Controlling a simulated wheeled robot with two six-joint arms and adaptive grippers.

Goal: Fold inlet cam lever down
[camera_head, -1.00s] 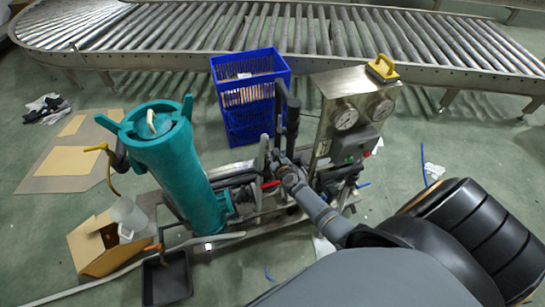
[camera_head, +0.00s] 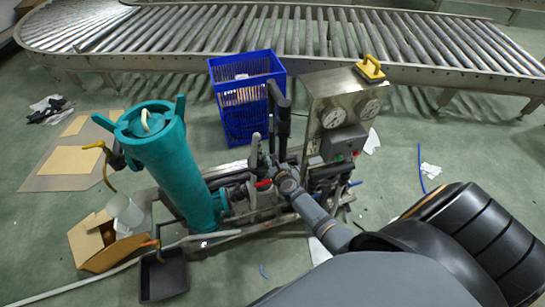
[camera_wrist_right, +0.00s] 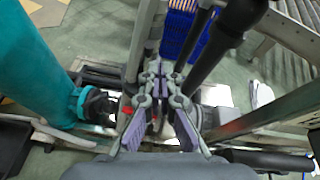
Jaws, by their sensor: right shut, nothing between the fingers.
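My right gripper (camera_head: 269,164) reaches into the piping between the teal filter housing (camera_head: 168,155) and the gauge panel. In the right wrist view its fingers (camera_wrist_right: 160,72) are shut, with nothing visible between them. A small red part (camera_head: 263,184) sits just left of and below the gripper; it also shows beside the fingers in the right wrist view (camera_wrist_right: 126,108). A light grey upright piece (camera_head: 255,150) stands close to the fingertips. I cannot tell which part is the inlet cam lever, or whether the fingers touch it. My left gripper is not in view.
A blue crate (camera_head: 245,122) and a roller conveyor (camera_head: 300,35) are farther back. A black tray (camera_head: 163,277) lies at front left.

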